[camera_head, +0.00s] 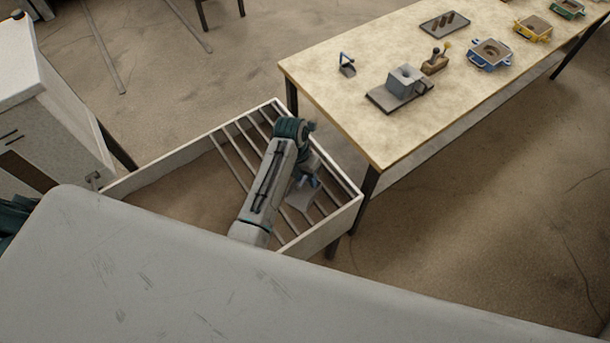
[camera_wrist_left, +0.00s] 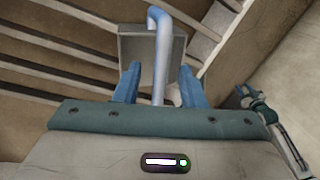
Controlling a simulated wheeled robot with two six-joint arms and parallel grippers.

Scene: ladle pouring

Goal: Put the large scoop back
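A large grey scoop (camera_head: 299,197) with a blue handle lies over the slatted part of the low white-sided frame in the head view. In the left wrist view, its square grey pan (camera_wrist_left: 135,47) and curved pale-blue handle (camera_wrist_left: 158,60) show ahead of the gripper. My left gripper (camera_wrist_left: 159,80) is open, its blue fingers on either side of the handle with gaps between. In the head view my left gripper (camera_head: 312,172) is partly hidden by its wrist. A small arm end, seemingly my right one (camera_wrist_left: 248,98), shows at the right of the wrist view, too small to read.
The slatted frame (camera_head: 347,212) stands against the end of a long pale table (camera_head: 330,100). On the table are a smaller blue-handled scoop (camera_head: 347,68), a grey block on a plate (camera_head: 404,82), a dark tray (camera_head: 444,24) and several coloured containers. A white cabinet (camera_head: 50,110) stands left.

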